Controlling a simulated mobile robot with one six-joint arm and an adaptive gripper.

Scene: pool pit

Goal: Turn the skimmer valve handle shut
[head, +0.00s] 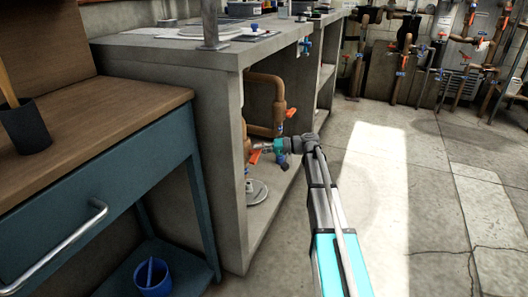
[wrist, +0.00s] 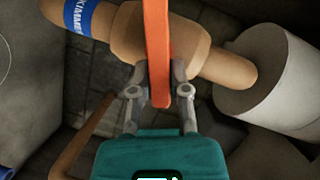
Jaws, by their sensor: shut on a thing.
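The orange valve handle (wrist: 157,35) stands upright in the wrist view, between the two fingers of my gripper (wrist: 159,78). My gripper is shut on it. Behind the handle is a tan pipe with a thicker valve body (wrist: 184,47). A blue label (wrist: 80,15) with white letters wraps the pipe at upper left, only partly in view. In the head view my gripper (head: 264,149) reaches under the concrete counter to an orange handle (head: 254,157) low on the piping. The fingertips are too small there to see the grip clearly.
Another orange handle (head: 291,112) sits on the pipe just above my gripper. The concrete counter (head: 215,125) stands close on the left, beside a blue-legged wooden bench (head: 100,115). The floor (head: 400,200) to the right is clear. More pipes and valves line the back wall.

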